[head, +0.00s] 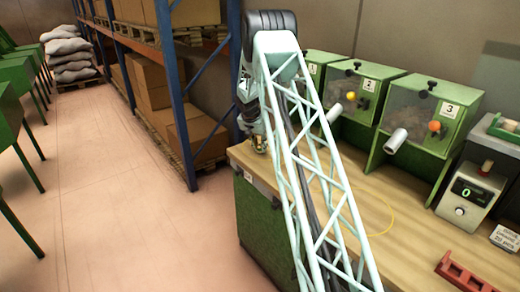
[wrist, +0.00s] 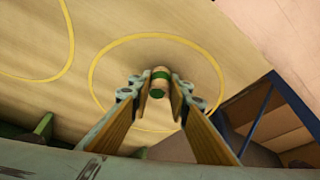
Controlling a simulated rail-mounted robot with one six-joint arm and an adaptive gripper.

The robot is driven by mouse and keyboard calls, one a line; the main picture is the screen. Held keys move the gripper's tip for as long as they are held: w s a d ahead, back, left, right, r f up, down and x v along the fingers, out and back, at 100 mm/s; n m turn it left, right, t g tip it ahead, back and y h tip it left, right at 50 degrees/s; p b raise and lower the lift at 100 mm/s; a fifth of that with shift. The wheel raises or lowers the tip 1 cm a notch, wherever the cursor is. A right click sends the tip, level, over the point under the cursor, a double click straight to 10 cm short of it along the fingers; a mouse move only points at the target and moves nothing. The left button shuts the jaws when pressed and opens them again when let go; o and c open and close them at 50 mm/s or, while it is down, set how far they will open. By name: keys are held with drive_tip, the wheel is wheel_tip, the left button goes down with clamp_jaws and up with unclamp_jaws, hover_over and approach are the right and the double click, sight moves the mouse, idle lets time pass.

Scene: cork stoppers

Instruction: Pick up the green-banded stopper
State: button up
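A cork stopper with a green band (wrist: 159,84) is in the wrist view, between the tips of my gripper (wrist: 160,90). The two long fingers with wooden-looking pads flank it closely on both sides. I cannot tell whether the pads touch it or whether it is lifted. Behind it, a yellow ring (wrist: 93,66) is marked on the wooden table top (wrist: 200,20). In the head view my gripper (head: 259,146) is low over the table's far left corner, and the stopper cannot be made out there.
Green dispensers, one labelled 2 (head: 364,86) and one labelled 3 (head: 430,112), stand along the table's back. A counter box (head: 468,195) and a red rack (head: 464,272) are at the right. Blue shelving (head: 180,110) stands close beyond the table's left end.

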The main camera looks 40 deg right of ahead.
drive_tip(key=shift+r, duration=1.35)
drive_tip(key=shift+s+r, duration=0.1)
drive_tip(key=shift+s, duration=0.05)
drive_tip(key=s+a, duration=0.2)
drive_tip(key=s, duration=0.2)
drive_tip(key=s+a+r+b, duration=0.1)
drive_tip(key=s+a, duration=0.2)
drive_tip(key=s, duration=0.2)
drive_tip(key=s+a, duration=0.3)
drive_tip(key=s, duration=0.1)
drive_tip(key=shift+s+r, duration=0.2)
drive_tip(key=shift+s, duration=0.1)
drive_tip(key=shift+a, duration=0.1)
